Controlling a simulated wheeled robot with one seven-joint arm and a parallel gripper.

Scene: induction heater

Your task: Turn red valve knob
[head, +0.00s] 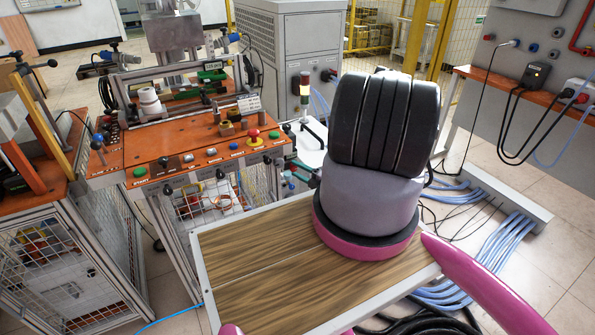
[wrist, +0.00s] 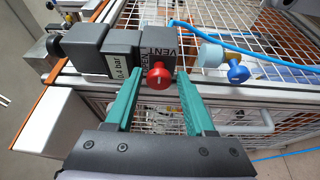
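My gripper (wrist: 159,83) is open. Its two green fingers point at the block, one on each side of the knob, with a visible gap on both sides. Whether the fingertips reach past the knob's face is hard to tell. In the head view I cannot make out the red knob or my gripper; my arm covers much of the middle.
A blue knob (wrist: 238,73) and a blue hose (wrist: 225,45) lie right of the valve. A wire mesh panel (wrist: 270,40) is behind. In the head view, the orange bench (head: 190,152) carries several buttons, including a red mushroom button (head: 254,136). Blue cables (head: 480,260) lie on the floor.

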